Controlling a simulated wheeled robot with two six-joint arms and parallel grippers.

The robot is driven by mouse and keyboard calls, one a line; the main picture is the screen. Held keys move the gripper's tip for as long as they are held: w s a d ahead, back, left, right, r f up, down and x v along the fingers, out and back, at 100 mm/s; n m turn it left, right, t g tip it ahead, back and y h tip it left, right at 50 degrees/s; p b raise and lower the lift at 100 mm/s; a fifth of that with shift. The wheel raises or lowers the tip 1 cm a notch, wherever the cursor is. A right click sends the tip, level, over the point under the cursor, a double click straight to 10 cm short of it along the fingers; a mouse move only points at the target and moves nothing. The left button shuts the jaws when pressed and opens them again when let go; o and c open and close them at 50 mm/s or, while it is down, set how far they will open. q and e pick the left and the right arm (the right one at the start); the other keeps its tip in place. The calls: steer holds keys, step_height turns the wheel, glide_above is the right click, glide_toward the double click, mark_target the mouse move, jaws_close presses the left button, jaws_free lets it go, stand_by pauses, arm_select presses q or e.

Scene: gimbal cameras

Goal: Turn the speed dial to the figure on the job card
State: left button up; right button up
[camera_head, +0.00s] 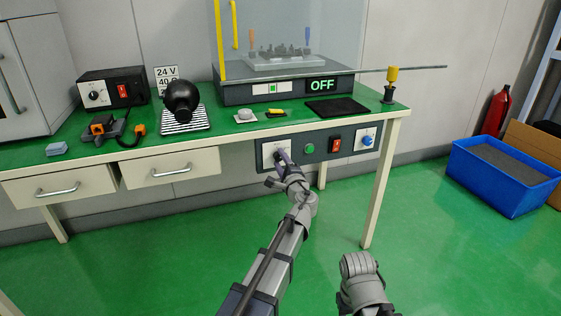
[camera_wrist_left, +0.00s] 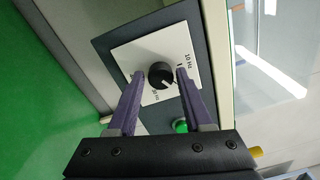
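The speed dial (camera_wrist_left: 161,75) is a black round knob with a white pointer line, on a white plate (camera_wrist_left: 185,45) marked "10 Hz" and another Hz figure I cannot fully read. The plate is at the left end of the dark control panel (camera_head: 322,147) under the table. My left gripper (camera_head: 281,157) is in front of it. In the left wrist view, the left gripper (camera_wrist_left: 160,78) is open, one finger on each side of the knob, with small gaps. A white card (camera_head: 167,79) on the wall reads "24 V" and "40", its lower part hard to read. My right gripper is out of view.
The panel also has a green button (camera_head: 309,149), a red switch (camera_head: 336,145) and a blue knob (camera_head: 367,140). A display (camera_head: 321,85) above the table reads "OFF". A table leg (camera_head: 380,190) stands right of the panel. A blue bin (camera_head: 505,177) is on the floor at right.

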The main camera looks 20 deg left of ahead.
arm_select(q)
steer(key=shift+o, duration=1.2)
steer(key=v, duration=0.7)
steer(key=shift+s+d, duration=0.25)
steer(key=shift+s, duration=0.1)
steer(key=shift+s+f, duration=0.1)
steer(key=shift+f, duration=0.05)
steer(key=s+f+n+g+h+p, duration=0.2)
steer(key=s+f+n+g, duration=0.6)
steer(key=s+f, duration=0.4)
steer(key=s+d+f+n+g+h, duration=0.1)
steer(key=s+d+f+g+h, duration=0.25)
steer(key=s+d, duration=0.4)
steer(key=s+d+f+n+g+h, duration=0.1)
steer(key=s+d+f+g+h, duration=0.3)
steer(key=s, duration=0.6)
step_height(320, 180, up, 38)
steer(key=p, duration=3.8)
steer(key=shift+w+d+n+y+p, duration=0.15)
steer(key=shift+d+n+y+p, duration=0.15)
steer(key=shift+d+y+p, duration=0.1)
